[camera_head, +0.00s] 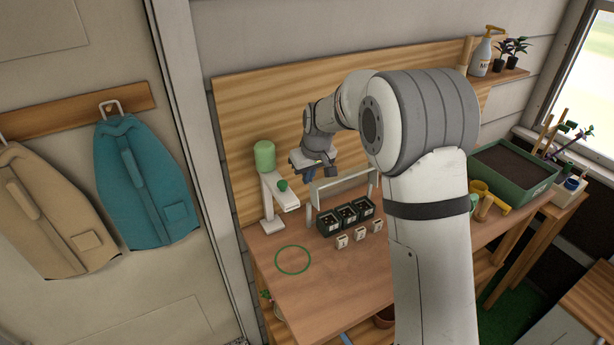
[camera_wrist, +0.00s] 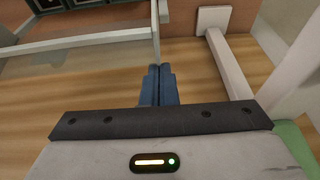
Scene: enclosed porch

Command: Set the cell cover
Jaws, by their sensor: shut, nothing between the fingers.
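A pale see-through panel in a light frame (camera_head: 342,188), which looks like the cell cover, stands raised behind a row of black cells (camera_head: 347,216) on the bench. I cannot tell how it is hinged or held. In the wrist view the clear panel (camera_wrist: 80,52) lies left of my fingers, and part of the black cells (camera_wrist: 95,8) shows at the top left. My gripper (camera_head: 309,179) is above the back of the bench, near the panel's left end. Its blue fingers (camera_wrist: 160,70) are together and empty, apart from the panel in the wrist view.
Small white tags (camera_head: 360,234) sit before the cells. A green ring (camera_head: 293,260) marks bare bench at the front left. A green soil tray (camera_head: 515,170) is at the right.

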